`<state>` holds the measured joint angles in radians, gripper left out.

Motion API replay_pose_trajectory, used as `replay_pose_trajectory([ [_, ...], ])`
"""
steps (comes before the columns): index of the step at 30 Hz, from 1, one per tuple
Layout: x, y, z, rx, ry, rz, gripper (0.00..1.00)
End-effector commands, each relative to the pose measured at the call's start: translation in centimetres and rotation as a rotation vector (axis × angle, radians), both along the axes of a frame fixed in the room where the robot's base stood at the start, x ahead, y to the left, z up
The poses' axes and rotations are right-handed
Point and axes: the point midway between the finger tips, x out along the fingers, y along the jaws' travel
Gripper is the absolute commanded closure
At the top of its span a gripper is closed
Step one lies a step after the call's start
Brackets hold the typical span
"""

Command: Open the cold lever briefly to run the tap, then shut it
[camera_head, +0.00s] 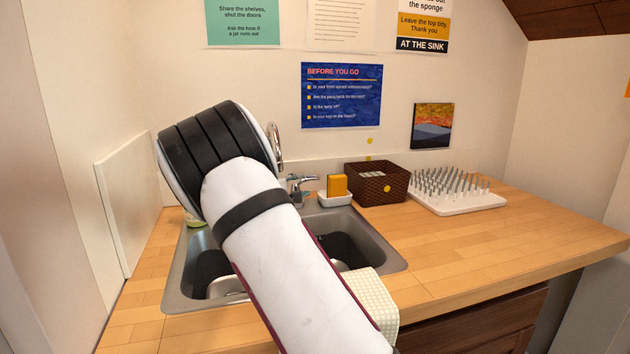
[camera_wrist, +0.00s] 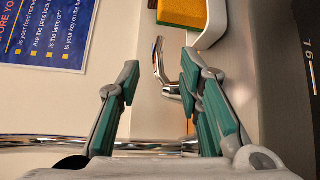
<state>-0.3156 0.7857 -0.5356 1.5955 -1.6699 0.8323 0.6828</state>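The chrome tap stands behind the sink (camera_head: 390,256). Its curved spout (camera_head: 275,145) rises just right of my arm in the head view. A chrome lever (camera_head: 299,182) shows to the right of the spout; no marking tells whether it is the cold one. In the wrist view a bent chrome lever (camera_wrist: 158,62) lies beyond and between my fingertips, its lower end partly behind the right finger. A chrome pipe (camera_wrist: 150,146) crosses the bottom. My gripper (camera_wrist: 160,78) is open with nothing between its fingers. My arm hides it in the head view. No water shows.
A white holder (camera_head: 336,200) with an orange sponge (camera_head: 337,185) stands right of the lever, close to the right finger. A brown basket (camera_head: 380,188) and a pegged drying rack (camera_head: 458,202) stand further right. A checked cloth (camera_head: 372,300) hangs over the front edge.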

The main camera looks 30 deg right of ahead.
Motion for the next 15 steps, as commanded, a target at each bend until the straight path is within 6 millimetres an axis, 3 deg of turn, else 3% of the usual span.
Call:
replay_pose_trajectory([
  [6, 2.1, -4.1, -0.6, 0.001, -0.001, -0.004, 0.67],
  [15, 4.4, -8.2, -1.0, 0.001, 0.000, -0.002, 0.67],
])
